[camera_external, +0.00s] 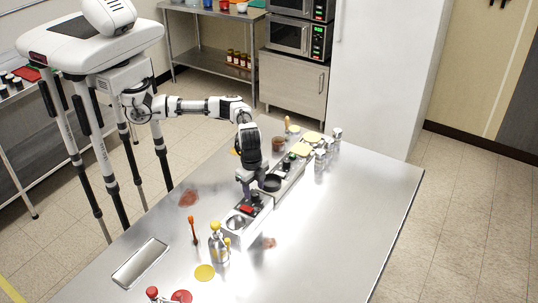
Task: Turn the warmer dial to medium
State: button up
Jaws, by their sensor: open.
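A long, low white and grey unit (235,237) stands on the steel table, running from the middle toward the back right; it appears to be the warmer. Its near end has a dark panel with a red patch (247,209) and a small dark knob (255,198), perhaps the dial; its setting is too small to read. My gripper (246,190) points down just above this near part, with open, empty jaws. I cannot tell whether its fingertips touch anything. A black round pan (272,183) sits just right of the gripper. The gripper partly hides the unit.
A squeeze bottle with a yellow top (218,243) and an orange-handled utensil (193,230) stand near the unit's front left. Several shakers (320,162) stand at the back right. A rectangular inset (140,263) lies front left. The table's right side (350,220) is clear.

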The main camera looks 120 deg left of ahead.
jog(key=shift+f, duration=1)
jog(key=c, duration=1)
